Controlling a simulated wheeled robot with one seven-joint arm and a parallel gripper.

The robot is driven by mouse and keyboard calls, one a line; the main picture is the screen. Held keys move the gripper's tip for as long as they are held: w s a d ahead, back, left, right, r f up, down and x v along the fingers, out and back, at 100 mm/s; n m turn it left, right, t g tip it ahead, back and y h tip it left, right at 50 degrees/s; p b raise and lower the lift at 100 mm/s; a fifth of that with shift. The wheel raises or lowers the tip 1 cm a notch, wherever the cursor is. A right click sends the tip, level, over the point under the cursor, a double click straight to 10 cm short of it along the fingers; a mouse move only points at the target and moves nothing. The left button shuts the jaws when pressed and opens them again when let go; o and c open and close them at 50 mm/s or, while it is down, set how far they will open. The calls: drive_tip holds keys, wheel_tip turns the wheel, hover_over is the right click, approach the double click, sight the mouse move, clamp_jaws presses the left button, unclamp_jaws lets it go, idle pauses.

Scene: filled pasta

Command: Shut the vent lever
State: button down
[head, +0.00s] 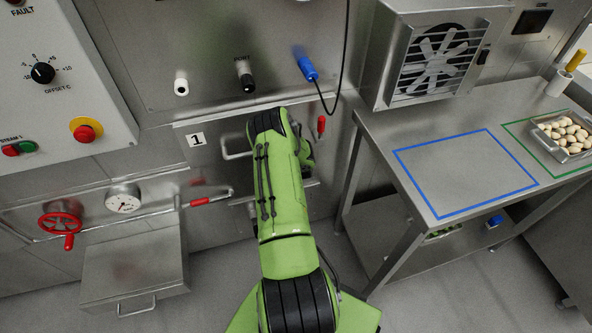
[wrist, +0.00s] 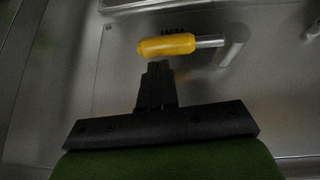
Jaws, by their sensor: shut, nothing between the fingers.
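The vent lever (wrist: 166,45) shows in the wrist view as a yellow grip on a metal rod that runs right to a bent pivot arm on a steel panel. It lies roughly level across the picture. My gripper (wrist: 157,70) is shut and empty, its fingertips just below the yellow grip in the picture. I cannot tell whether they touch it. Dark lettering on the panel is partly hidden behind the lever. In the head view my green arm reaches to the steel cabinet front, and the lever and my gripper are hidden.
On the cabinet are a red handwheel (head: 61,221), a gauge (head: 123,198), a red-gripped lever (head: 210,199) and a blue plug (head: 308,69) with a hanging cable. A steel table (head: 413,128) on the right has a blue outline and a tray (head: 563,137) of pasta. Floor is clear between.

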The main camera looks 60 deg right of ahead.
drive_tip(key=r, duration=0.2)
drive_tip(key=shift+w+d+r+p, duration=0.2)
drive_tip(key=shift+w+r+p, duration=0.1)
drive_tip(key=shift+w+r, duration=0.1)
drive_tip(key=p+v, duration=0.2)
drive_tip(key=v, duration=0.8)
drive_tip(key=shift+s+d+r, duration=0.2)
drive_tip(key=shift+s+d, duration=0.05)
drive_tip(key=shift+s, duration=0.15)
